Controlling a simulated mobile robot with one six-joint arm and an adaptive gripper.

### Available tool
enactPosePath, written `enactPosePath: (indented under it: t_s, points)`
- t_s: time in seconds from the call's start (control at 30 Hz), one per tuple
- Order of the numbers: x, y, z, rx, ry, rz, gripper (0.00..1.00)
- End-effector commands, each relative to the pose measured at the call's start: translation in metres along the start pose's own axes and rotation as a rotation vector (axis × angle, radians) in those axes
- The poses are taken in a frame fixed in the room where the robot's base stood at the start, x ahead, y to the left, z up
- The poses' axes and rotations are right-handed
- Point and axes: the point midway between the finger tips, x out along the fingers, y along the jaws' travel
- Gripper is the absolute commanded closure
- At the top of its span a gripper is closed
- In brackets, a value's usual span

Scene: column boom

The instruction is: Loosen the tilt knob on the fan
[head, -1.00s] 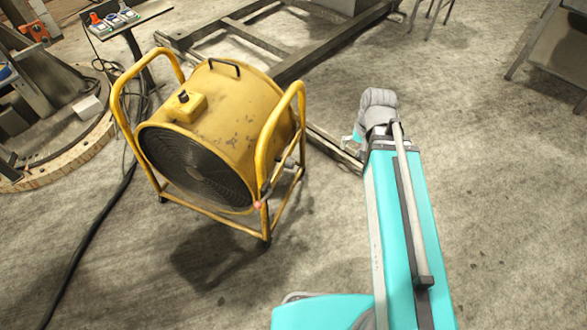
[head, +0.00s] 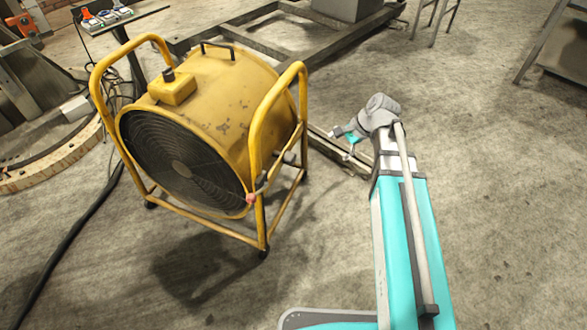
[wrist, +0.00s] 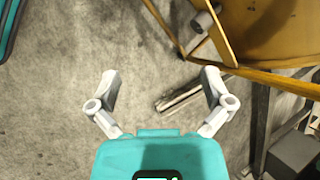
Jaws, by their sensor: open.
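The yellow drum fan (head: 225,105) stands in its tubular frame left of my arm in the head view. What looks like its grey tilt knob (head: 289,157) is on the fan's right side, by the frame's upright; it is small there. In the wrist view a grey cylindrical knob (wrist: 203,22) sticks out from the yellow frame at the top, right of centre. My gripper (head: 342,144) is to the right of the fan, apart from it. In the wrist view my gripper (wrist: 160,76) is open and empty, with the knob beyond its right finger.
A metal floor frame (head: 215,30) lies behind the fan, with a rail near my gripper. A black cable (head: 75,240) runs along the floor at left. A small table (head: 105,20) stands at the back left.

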Motion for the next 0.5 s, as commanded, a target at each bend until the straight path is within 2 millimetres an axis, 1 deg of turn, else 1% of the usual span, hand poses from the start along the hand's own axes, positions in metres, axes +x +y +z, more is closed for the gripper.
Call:
enactPosePath:
  t_s: [0.03,0.5]
  points:
    - [0.018,0.001,-0.010,0.036,-0.014,-0.016,0.00]
    - [0.088,-0.014,-0.050,0.379,-0.181,-0.147,0.00]
